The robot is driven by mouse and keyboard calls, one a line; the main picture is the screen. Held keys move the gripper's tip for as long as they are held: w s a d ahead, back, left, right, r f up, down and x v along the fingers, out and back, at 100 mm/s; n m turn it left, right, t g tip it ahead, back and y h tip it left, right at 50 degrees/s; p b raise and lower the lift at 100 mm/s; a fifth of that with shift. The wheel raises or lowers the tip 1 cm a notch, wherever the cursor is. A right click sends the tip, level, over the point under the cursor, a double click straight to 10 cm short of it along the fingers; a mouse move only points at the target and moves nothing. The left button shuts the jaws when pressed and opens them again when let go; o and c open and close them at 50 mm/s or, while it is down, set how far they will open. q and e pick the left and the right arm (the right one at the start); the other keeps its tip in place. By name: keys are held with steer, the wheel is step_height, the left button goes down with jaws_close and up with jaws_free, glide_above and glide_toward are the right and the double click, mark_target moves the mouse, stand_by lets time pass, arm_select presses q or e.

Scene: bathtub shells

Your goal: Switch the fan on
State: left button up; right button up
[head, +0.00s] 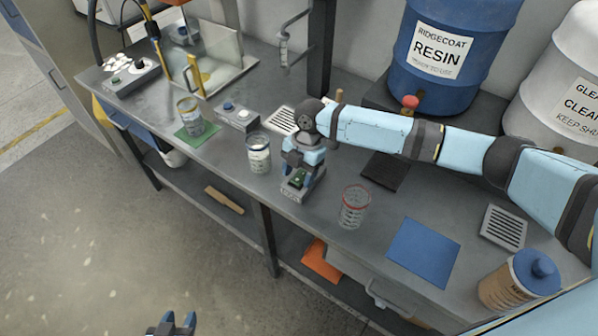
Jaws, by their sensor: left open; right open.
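A small grey switch box (292,194) with a green part on top stands near the front edge of the bench. Its label is too small to read. My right gripper (300,168) points down, open, right over this box and partly hides it; I cannot tell if it touches. Another grey box (238,118) with a blue and a white knob stands to its left. A third box (132,79) with a green button is at the bench's far left end. I cannot make out which one is the fan's switch. My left gripper (174,324) is open and empty, low over the floor.
A glass with white contents (258,154) and a red-rimmed glass (354,208) stand close to my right gripper. A jar (189,112) stands on a green mat. Blue resin drum (455,50), blue mat (422,253) and blue-lidded container (519,280) are to the right.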

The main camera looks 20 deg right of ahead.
steer(key=b+v, duration=0.1)
steer(key=v, duration=1.3)
steer(key=shift+f, duration=0.1)
